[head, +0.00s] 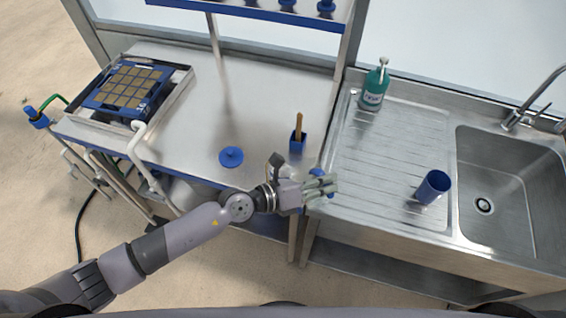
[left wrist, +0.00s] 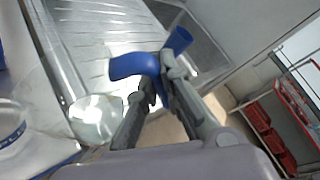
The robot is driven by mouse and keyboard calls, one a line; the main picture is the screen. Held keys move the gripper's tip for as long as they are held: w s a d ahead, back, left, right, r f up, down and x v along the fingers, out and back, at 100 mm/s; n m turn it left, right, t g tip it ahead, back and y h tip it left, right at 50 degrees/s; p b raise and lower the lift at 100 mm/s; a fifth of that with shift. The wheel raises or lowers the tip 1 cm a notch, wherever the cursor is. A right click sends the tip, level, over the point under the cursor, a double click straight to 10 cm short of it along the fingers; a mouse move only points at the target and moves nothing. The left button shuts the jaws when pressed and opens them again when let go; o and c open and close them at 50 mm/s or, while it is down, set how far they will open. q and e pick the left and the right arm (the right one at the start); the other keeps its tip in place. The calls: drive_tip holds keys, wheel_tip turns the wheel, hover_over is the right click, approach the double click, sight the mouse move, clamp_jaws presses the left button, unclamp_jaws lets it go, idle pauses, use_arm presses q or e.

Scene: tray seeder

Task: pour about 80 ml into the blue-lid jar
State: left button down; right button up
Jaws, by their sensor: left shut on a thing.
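My left gripper (head: 322,186) is over the front edge between the worktop and the sink unit. It is shut on a blue handle-like thing (head: 317,174), mostly hidden by the fingers. In the left wrist view this blue thing (left wrist: 135,65) shows curved between the fingertips (left wrist: 162,82). A clear, glassy piece (left wrist: 95,118) shows below it; I cannot tell whether they are joined. A clear vessel with a blue band (left wrist: 12,128) is cut off at the left edge. A round blue lid (head: 231,157) lies on the worktop. My right gripper is not in view.
A blue cup (head: 433,187) stands on the drainboard beside the sink (head: 515,185). A green bottle (head: 374,88) stands at the back. A small blue holder with a wooden stick (head: 298,140) is near the gripper. A seed tray (head: 128,86) is far left.

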sight(329, 200)
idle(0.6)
use_arm(q)
drive_tip(key=shift+s+d+p, duration=0.1)
drive_tip(key=shift+p, duration=0.3)
drive_tip(key=shift+s+d+f+m+y+p, duration=0.15)
drive_tip(key=shift+s+d+f+m+p, duration=0.15)
drive_tip(key=shift+f+p, duration=0.25)
drive_tip(key=shift+s+d+f+m+y+p, duration=0.1)
drive_tip(key=shift+s+f+m+y+p, duration=0.1)
drive_tip(key=shift+f+m+p, duration=0.25)
drive_tip(key=shift+s+f+t+y, duration=0.15)
drive_tip(key=shift+f+t+y, duration=0.25)
drive_tip(key=shift+f, duration=0.3)
drive_tip(key=shift+s+d+f+m, duration=0.15)
drive_tip(key=shift+s+f+m, duration=0.2)
drive_tip(key=shift+f, duration=0.15)
drive_tip(key=shift+s+d+f+m+t+y, duration=0.5)
drive_tip(key=shift+s+d+f+m, duration=0.4)
drive_tip(key=shift+m, duration=0.3)
drive_tip(key=shift+s+d+f+m+t+y, duration=0.45)
drive_tip(key=shift+s+d+f+m, duration=0.3)
drive_tip(key=shift+s+m, duration=0.35)
drive_tip(key=shift+w+f, duration=0.1)
drive_tip(key=shift+w, duration=0.1)
